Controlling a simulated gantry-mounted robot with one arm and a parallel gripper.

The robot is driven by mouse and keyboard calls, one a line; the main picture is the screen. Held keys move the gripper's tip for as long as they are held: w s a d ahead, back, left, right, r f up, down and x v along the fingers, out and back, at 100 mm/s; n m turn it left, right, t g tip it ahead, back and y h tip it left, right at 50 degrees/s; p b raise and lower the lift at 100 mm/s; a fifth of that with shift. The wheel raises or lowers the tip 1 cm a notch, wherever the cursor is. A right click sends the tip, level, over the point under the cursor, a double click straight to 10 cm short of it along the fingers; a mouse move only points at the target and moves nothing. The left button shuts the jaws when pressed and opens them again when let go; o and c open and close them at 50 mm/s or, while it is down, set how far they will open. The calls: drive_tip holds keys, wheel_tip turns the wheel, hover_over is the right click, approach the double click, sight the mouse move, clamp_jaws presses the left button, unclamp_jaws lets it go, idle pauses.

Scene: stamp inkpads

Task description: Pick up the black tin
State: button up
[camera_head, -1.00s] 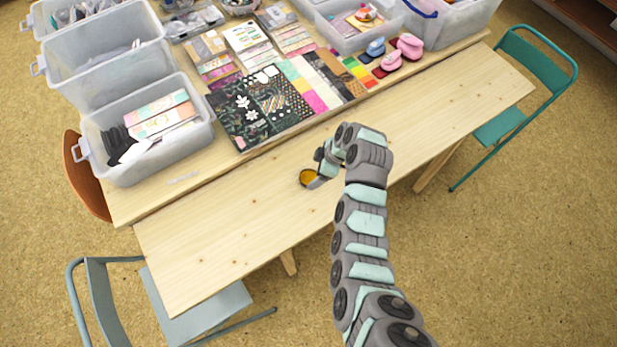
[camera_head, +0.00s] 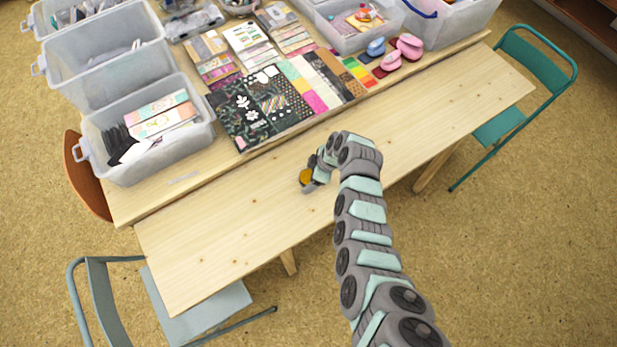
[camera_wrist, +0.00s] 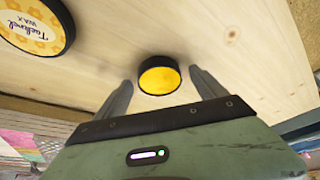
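A small round black tin (camera_wrist: 159,86) with a yellow-orange top lies on the wooden table in the wrist view. My gripper (camera_wrist: 160,77) is open, with one finger on each side of this tin and a gap showing on both sides. A larger round tin (camera_wrist: 36,28) with a black side and a yellow lid reading "WAX" lies at the upper left of the wrist view. In the head view an orange round top (camera_head: 306,176) shows by my gripper (camera_head: 308,186), partly covered. I cannot tell which tin that is.
The front of the pale wooden table (camera_head: 215,240) is clear on both sides of my arm. Patterned papers (camera_head: 255,115) lie behind. A clear bin (camera_head: 150,165) stands at the left. Pink and blue punches (camera_head: 390,60) and an ink-colour strip (camera_head: 357,72) are at the back right.

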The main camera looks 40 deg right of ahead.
drive_tip(key=c, duration=1.5)
drive_tip(key=shift+r, duration=0.1)
